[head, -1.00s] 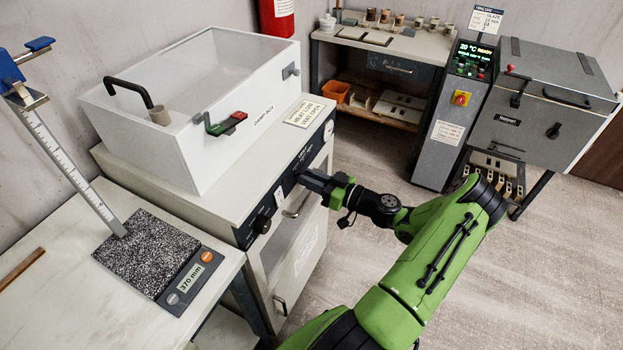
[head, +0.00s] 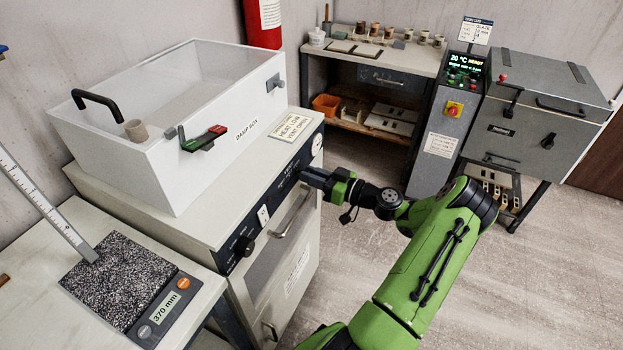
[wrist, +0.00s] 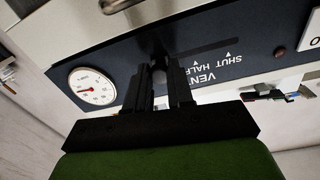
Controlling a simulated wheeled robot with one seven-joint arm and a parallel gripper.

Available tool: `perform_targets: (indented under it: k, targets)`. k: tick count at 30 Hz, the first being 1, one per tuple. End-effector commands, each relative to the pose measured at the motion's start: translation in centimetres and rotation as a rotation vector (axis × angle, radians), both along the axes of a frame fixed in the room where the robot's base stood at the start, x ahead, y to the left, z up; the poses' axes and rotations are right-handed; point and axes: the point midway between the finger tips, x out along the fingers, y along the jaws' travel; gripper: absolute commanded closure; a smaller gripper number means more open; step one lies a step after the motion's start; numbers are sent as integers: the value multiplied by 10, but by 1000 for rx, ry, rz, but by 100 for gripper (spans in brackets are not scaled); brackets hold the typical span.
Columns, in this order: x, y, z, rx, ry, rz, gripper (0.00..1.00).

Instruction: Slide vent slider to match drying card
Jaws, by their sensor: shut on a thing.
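The vent slider (wrist: 158,76) is a small knob in a dark slot on the drying cabinet's front panel. My gripper (wrist: 160,82) is shut on it, at the left end of the slot in the wrist view, where printing reads upside down. The SHUT and HALF marks lie to the right of my fingers; any mark at the fingers is hidden. In the head view my gripper (head: 312,177) is against the panel and hides the slider. The drying card (head: 291,127) lies on the cabinet top and reads HEAT LOW, VENT OPEN.
A round gauge (wrist: 92,88) is on the panel left of my fingers in the wrist view. A black knob (head: 243,246) and a door handle (head: 292,214) are on the cabinet front. The damp box (head: 180,130) stands on top.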

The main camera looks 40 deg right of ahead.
Motion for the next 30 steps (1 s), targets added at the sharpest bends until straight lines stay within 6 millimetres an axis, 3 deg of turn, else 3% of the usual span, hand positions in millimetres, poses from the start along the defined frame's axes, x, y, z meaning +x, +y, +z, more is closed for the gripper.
perform_targets:
  k: [4, 5, 10, 20, 23, 30]
  targets:
    - [0, -3, 2, -6, -3, -11, 100]
    - [0, -3, 2, -6, -3, -11, 77]
    - [0, -3, 2, -5, -3, -8, 52]
    - [-5, -3, 1, -4, -2, -5, 52]
    - [-23, -9, 1, -3, 0, -9, 52]
    - [-88, -29, 2, -4, -2, -12, 52]
